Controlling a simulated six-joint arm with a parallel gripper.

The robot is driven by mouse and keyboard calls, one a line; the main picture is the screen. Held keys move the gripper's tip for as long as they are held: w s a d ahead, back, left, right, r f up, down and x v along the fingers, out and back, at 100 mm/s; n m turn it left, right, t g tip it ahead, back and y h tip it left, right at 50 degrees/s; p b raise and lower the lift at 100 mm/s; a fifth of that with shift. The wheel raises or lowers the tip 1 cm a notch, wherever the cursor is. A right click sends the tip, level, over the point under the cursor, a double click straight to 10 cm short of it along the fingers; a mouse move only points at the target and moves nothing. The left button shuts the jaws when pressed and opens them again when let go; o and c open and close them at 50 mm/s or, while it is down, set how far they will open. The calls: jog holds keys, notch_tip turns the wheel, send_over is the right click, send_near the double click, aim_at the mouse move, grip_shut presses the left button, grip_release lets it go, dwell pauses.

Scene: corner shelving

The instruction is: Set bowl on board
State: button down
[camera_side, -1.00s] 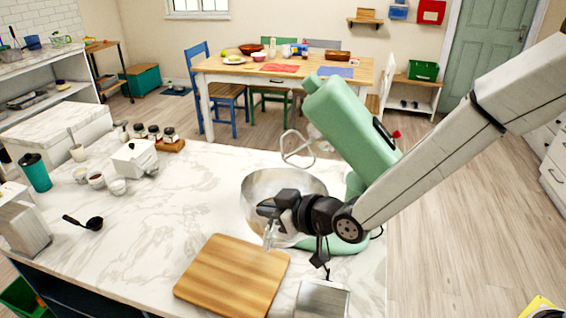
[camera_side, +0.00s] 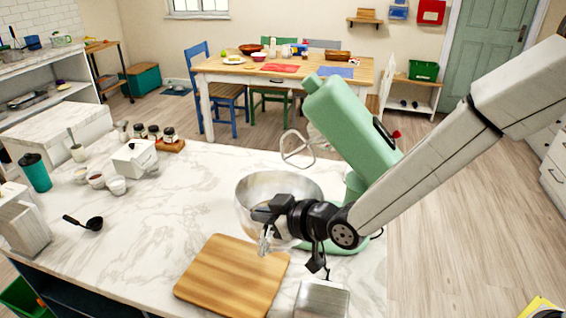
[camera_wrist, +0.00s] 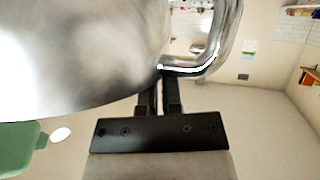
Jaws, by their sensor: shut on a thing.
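The metal bowl (camera_side: 290,188) is at the green stand mixer, below its tilted-up head, and fills much of the wrist view (camera_wrist: 80,50). My gripper (camera_side: 265,222) is at the bowl's near side. In the wrist view my gripper (camera_wrist: 159,88) is shut on the bowl's looped metal handle (camera_wrist: 205,62). The wooden board (camera_side: 232,276) lies flat on the marble counter, in front of the bowl and to its left, with nothing on it. Whether the bowl's base touches the mixer is hidden behind my gripper.
The green mixer (camera_side: 350,125) stands behind and right of the bowl, its wire beater (camera_side: 297,150) hanging above. A metal box (camera_side: 322,300) is right of the board. A black ladle (camera_side: 85,222) and several small cups lie left. The counter between them is clear.

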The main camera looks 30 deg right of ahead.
jog(key=w+a+f+n+y, duration=0.1)
jog(key=a+n, duration=0.1)
jog(key=a, duration=0.3)
jog(key=w+a+f+n+g+y, duration=0.1)
jog(key=a+f+n, duration=0.1)
jog(key=a, duration=0.3)
jog(key=shift+w+g, duration=0.3)
jog(key=shift+w, duration=0.05)
jog(key=shift+n, duration=0.5)
notch_tip(320, 180, down, 6)
jog(key=shift+f, duration=0.15)
